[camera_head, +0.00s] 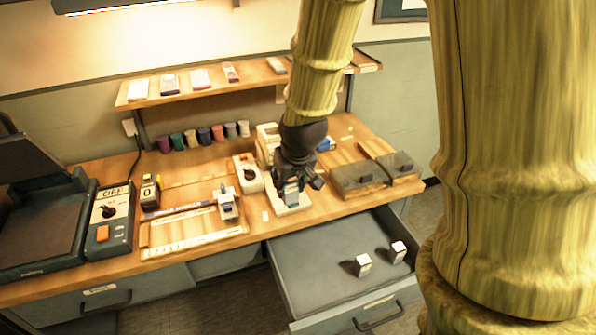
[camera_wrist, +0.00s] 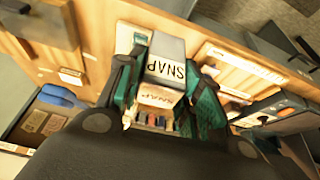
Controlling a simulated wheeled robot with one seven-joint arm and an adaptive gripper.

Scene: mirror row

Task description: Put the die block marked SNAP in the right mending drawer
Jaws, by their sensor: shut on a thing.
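The die block marked SNAP (camera_wrist: 166,70) is a grey block with white faces, with SNAP printed on two of them in the wrist view. My gripper (camera_wrist: 165,85) is shut on it, with teal fingers on both sides. In the head view, my gripper (camera_head: 297,182) is low over the worktop, just above a small whitish base (camera_head: 291,207); I cannot tell whether the block touches that base. The right drawer (camera_head: 310,245) is pulled open below and in front of my gripper. Two white-faced blocks, a left one (camera_head: 362,265) and a right one (camera_head: 397,252), stand inside it.
Two grey-topped wooden boxes (camera_head: 358,176) stand right of my gripper. A white dial unit (camera_head: 248,173) and a wooden board (camera_head: 192,228) are to its left. A shelf (camera_head: 200,86) runs behind. The left drawer (camera_head: 110,300) is shut. The open drawer's left floor is clear.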

